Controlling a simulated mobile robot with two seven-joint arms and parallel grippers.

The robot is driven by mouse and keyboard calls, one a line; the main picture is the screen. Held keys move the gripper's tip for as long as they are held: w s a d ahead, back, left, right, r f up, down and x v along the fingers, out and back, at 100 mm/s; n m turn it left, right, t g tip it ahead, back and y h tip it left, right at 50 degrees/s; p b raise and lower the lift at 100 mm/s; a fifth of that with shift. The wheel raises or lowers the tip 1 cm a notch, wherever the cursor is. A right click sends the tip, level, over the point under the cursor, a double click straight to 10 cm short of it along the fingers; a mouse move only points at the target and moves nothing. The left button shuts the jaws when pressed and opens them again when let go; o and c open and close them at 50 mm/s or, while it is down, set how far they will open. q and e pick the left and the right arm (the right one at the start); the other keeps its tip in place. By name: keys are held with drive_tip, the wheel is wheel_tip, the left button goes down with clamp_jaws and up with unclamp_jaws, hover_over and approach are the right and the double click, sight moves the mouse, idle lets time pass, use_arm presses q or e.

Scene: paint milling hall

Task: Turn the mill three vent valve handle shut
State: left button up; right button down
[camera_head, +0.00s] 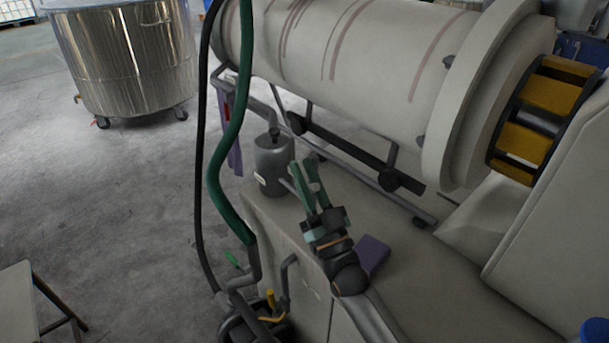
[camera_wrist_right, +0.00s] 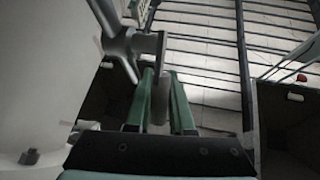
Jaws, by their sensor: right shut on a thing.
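The vent valve handle shows in the right wrist view as a grey bar (camera_wrist_right: 161,88) hanging down between two green fingers. It joins a grey valve body with pipe arms (camera_wrist_right: 118,42). My right gripper (camera_head: 305,163) has its green fingers beside a dark grey canister (camera_head: 272,168) on the pale mill base. In the right wrist view the right gripper (camera_wrist_right: 162,82) is closed around the bar. In the head view the handle is largely hidden by the fingers, and its exact angle cannot be told. My left gripper is not in view.
The large pale mill drum (camera_head: 350,55) lies above and behind the gripper. A purple block (camera_head: 372,255) rests on the base (camera_head: 430,285) beside my wrist. Green and black hoses (camera_head: 226,150) hang at the left. A steel vat (camera_head: 125,60) stands back left; the floor between is clear.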

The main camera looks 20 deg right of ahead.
drive_tip(key=c, duration=0.8)
unclamp_jaws()
drive_tip(key=shift+s+f, duration=0.25)
drive_tip(key=shift+s, duration=0.05)
drive_tip(key=s, duration=0.4)
drive_tip(key=s+d, duration=0.1)
drive_tip(key=s, duration=0.3)
drive_tip(key=s+d, duration=0.1)
drive_tip(key=s, duration=0.3)
drive_tip(key=shift+s+f, duration=0.1)
drive_tip(key=shift+s, duration=0.05)
